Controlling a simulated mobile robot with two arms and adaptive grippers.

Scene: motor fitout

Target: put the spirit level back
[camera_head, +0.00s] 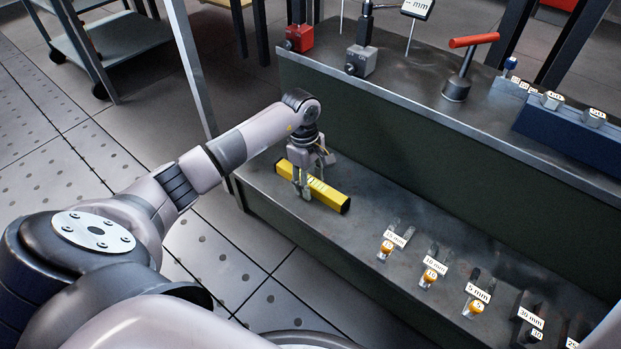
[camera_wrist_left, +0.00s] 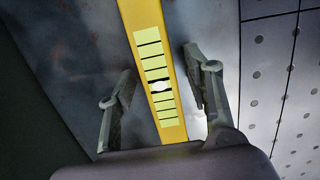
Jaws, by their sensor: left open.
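The spirit level (camera_head: 328,193) is a yellow bar with dark ends, lying on the lower metal shelf (camera_head: 360,220) near its left end. My left gripper (camera_head: 304,188) is right at the level, pointing down, with its fingers around the bar's middle. In the left wrist view the level (camera_wrist_left: 155,60) runs between the two spread fingers of the left gripper (camera_wrist_left: 160,100), with gaps on both sides, and its pale vial panels face the camera. My right gripper does not show.
Labelled small parts with orange caps (camera_head: 430,276) stand along the lower shelf to the right. The upper bench holds a red-handled tool (camera_head: 458,84), a grey block (camera_head: 361,62) and a blue holder (camera_head: 570,130). Perforated floor (camera_head: 215,262) lies left of the shelf.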

